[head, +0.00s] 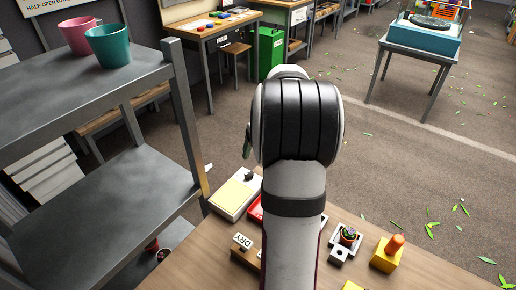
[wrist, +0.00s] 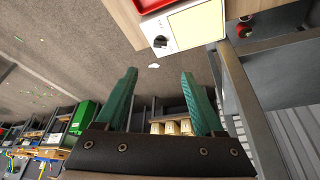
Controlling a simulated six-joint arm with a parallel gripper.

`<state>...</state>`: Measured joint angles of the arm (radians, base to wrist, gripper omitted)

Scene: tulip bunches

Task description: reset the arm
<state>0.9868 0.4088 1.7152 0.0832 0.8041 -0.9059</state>
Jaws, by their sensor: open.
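In the wrist view my gripper (wrist: 160,100) shows two green fingers spread apart. Nothing is between them, and the floor and some shelving show behind. The gripper is in the air, clear of the table.
The wooden table (head: 210,248) holds a cream-topped box (head: 236,194), a red tray (head: 255,212), a DRY sign (head: 242,241) and a yellow block (head: 386,257). A grey metal shelf (head: 110,190) stands close on the left, with pink (head: 77,37) and teal (head: 108,47) pots on top.

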